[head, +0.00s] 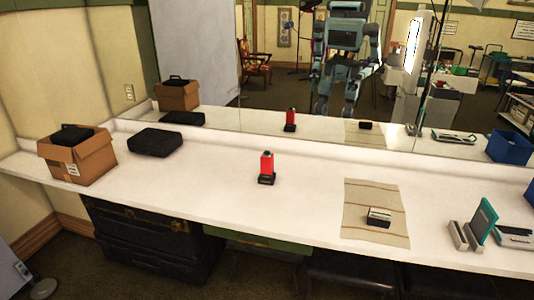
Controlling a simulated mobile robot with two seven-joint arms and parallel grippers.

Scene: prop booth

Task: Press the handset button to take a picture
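A red upright block-like device (267,163) with a dark top stands on a small black base on the white counter, near the middle of the head view. A small dark device with a pale top (379,215) lies on a striped beige mat (360,200) to its right. I cannot tell which of them is the handset, and no button is clear at this size. Neither of my grippers shows directly. My reflected body (345,40) shows in the mirror behind the counter, with its hands too small to read.
The white counter (220,190) has free room around the red device. A cardboard box (85,165) and a black case (155,142) stand at left. A teal panel in a holder (483,222) and a blue bin (510,147) are at right. Dark trunks (140,240) sit below.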

